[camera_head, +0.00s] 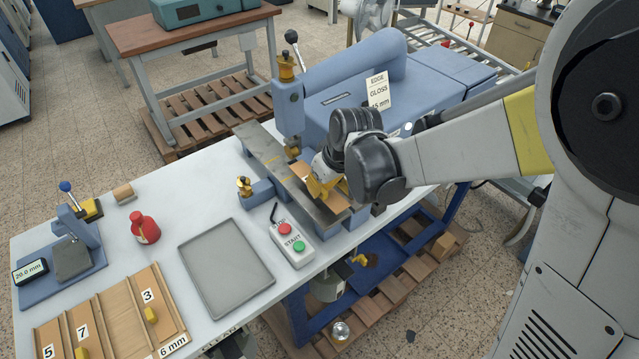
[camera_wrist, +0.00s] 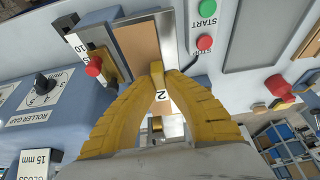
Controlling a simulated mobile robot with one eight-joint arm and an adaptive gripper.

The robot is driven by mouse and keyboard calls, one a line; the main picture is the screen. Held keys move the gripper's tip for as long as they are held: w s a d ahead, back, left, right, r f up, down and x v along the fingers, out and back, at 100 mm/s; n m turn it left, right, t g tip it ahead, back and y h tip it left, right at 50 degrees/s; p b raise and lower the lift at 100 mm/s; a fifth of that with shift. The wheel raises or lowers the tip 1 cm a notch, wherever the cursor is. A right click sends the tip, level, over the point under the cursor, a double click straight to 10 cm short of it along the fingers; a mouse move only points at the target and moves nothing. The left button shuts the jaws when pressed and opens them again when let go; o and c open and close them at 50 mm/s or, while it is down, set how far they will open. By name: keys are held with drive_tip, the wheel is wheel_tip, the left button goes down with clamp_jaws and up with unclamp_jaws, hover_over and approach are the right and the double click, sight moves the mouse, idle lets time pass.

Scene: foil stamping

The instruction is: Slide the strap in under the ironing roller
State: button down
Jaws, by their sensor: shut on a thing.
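The tan strap (camera_head: 302,170) lies along the metal bed of the blue machine; it also shows in the wrist view (camera_wrist: 138,45), flat between metal edges. My gripper (camera_head: 320,187) is over the bed, and its yellow fingers (camera_wrist: 157,70) are shut on a small yellow tab at the strap. A label "2" shows between the fingers. The ironing roller itself is not clear; a brass part (camera_head: 292,150) shows below the machine's blue head (camera_head: 289,105). I cannot tell whether the strap's far end is under the roller.
A start/stop box (camera_head: 292,243) stands beside the bed, next to a grey tray (camera_head: 226,266). A red bottle (camera_head: 144,229), a blue gauge stand (camera_head: 72,255) and a wooden rack (camera_head: 110,318) are at left. An "EDGE GLOSS" sign (camera_head: 378,91) stands by the machine.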

sight(320, 206)
drive_tip(key=shift+w, duration=0.1)
drive_tip(key=shift+s+a, duration=0.1)
drive_tip(key=shift+s, duration=0.1)
wheel_tip(320, 206, down, 4)
drive_tip(key=b, duration=0.4)
drive_tip(key=shift+w+f, duration=0.1)
drive_tip(key=shift+f, duration=0.15)
drive_tip(key=shift+w+a+r, duration=0.15)
drive_tip(key=shift+w, duration=0.15)
drive_tip(key=shift+w+a+b, duration=0.15)
drive_tip(key=shift+w+a, duration=0.6)
drive_tip(key=shift+w, duration=0.35)
drive_tip(key=shift+w+a+b, duration=0.15)
drive_tip(key=shift+w+a, duration=0.55)
drive_tip(key=shift+w, duration=0.35)
drive_tip(key=shift+b, duration=0.3)
